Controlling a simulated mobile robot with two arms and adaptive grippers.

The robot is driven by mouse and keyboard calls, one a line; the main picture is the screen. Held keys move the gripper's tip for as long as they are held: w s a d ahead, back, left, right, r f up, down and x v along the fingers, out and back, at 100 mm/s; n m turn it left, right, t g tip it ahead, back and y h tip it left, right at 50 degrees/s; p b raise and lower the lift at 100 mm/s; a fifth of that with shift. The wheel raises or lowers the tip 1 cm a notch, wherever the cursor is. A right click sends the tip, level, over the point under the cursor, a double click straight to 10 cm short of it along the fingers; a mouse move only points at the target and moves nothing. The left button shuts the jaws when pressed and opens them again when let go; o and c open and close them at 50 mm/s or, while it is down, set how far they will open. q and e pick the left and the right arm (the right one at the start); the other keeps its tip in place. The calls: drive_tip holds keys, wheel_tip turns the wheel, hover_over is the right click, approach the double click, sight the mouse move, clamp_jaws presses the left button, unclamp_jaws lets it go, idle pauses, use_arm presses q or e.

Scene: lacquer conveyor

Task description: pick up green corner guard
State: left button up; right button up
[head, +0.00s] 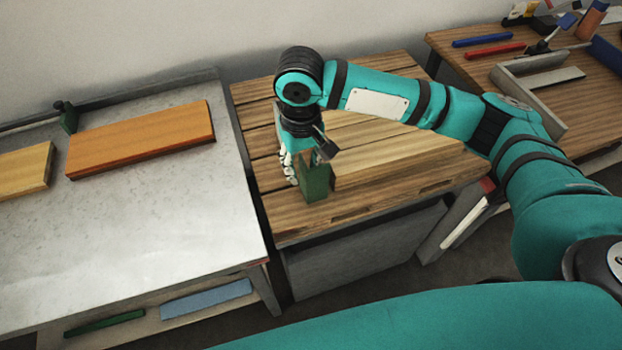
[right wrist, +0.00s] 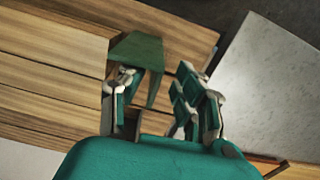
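The green corner guard (head: 317,182) stands at the front of the slatted wooden table. In the right wrist view the guard (right wrist: 137,48) shows a flat green face and a narrow flange pointing down between my fingers. My right gripper (head: 291,166) reaches down beside the guard, on its left in the head view. In the right wrist view the right gripper (right wrist: 158,88) has its fingers apart around the guard's near part. A gap shows between the flange and the right-hand fingers. Contact at the left-hand finger cannot be told. My left gripper is not in view.
A pale board (head: 400,145) lies on the wooden table (head: 258,92) close to the guard. The grey table (head: 130,225) on the left holds an orange board (head: 140,138) and a small green piece (head: 66,117). A cluttered wooden bench (head: 470,75) stands at right.

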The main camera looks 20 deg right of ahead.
sight(306, 181)
drive_tip(key=shift+s+d+f+p, duration=0.15)
drive_tip(key=shift+f+p, duration=0.1)
drive_tip(key=shift+f, duration=1.1)
drive_tip(key=shift+w+d+f+p, duration=0.1)
drive_tip(key=shift+f+p, duration=0.1)
drive_tip(key=shift+f, duration=1.1)
clamp_jaws()
